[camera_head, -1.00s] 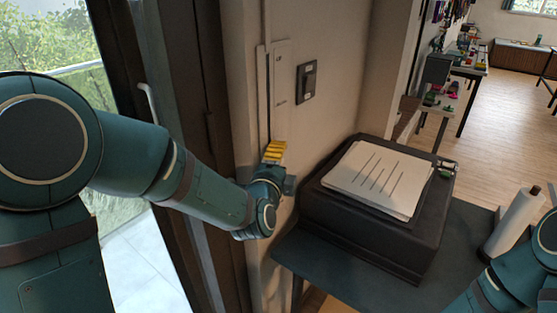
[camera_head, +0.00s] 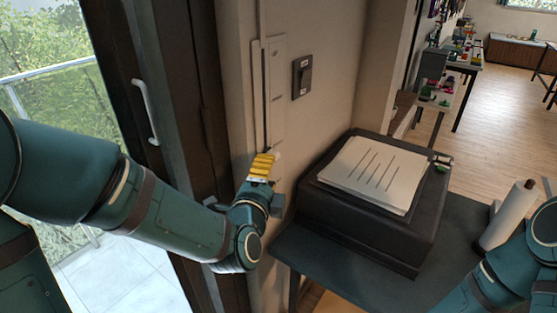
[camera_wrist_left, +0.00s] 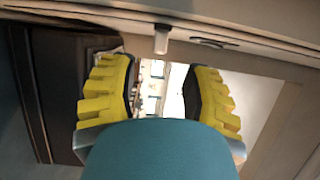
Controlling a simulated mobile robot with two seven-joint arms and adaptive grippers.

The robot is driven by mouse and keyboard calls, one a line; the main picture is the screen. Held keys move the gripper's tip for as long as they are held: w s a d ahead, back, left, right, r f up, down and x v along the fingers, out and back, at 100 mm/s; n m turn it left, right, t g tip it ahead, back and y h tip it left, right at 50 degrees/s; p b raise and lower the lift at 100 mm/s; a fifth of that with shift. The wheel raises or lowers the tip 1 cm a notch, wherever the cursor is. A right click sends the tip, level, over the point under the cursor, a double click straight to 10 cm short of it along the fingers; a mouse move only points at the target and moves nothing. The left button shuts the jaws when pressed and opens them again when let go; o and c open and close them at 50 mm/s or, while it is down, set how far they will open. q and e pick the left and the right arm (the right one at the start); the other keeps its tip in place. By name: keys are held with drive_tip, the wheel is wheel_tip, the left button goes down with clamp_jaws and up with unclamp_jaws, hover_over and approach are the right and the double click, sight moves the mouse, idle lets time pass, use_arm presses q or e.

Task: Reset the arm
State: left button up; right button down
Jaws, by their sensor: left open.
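My left gripper (camera_head: 262,166) has yellow fingers and is in front of the wall beside the dark door frame. In the left wrist view its two yellow fingers (camera_wrist_left: 160,95) are spread apart, with nothing held between them. A small white peg (camera_wrist_left: 162,39) shows beyond the fingertips in that view. A pale wall panel (camera_head: 277,85) with a vertical slot is just above the gripper in the head view. Whether the fingers touch the wall I cannot tell. My right arm shows at the lower right of the head view; its gripper is out of view.
A black box (camera_head: 400,235) with white sheets (camera_head: 378,175) on top stands on a dark table (camera_head: 345,262). A paper roll (camera_head: 508,217) stands near my right arm. A dark wall switch (camera_head: 302,77) and a door handle (camera_head: 145,110) are nearby.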

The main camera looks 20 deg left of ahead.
use_arm(q)
drive_tip(key=shift+f, duration=0.1)
drive_tip(key=s+d+f+n+g+h, duration=0.15)
drive_tip(key=f+n+g, duration=0.25)
drive_tip(key=f, duration=0.6)
drive_tip(key=d+f+n+g+h, duration=0.1)
drive_tip(key=d+f+n+g, duration=0.15)
drive_tip(key=f, duration=0.85)
drive_tip(key=s+d+f+n+g+h, duration=0.2)
drive_tip(key=s+f+n+g, duration=0.8)
drive_tip(key=s+f, duration=0.5)
wheel_tip(320, 180, down, 2)
drive_tip(key=shift+d+f+n, duration=0.25)
drive_tip(key=shift+d+n, duration=0.05)
drive_tip(key=shift+n, duration=0.95)
drive_tip(key=shift+w, duration=0.1)
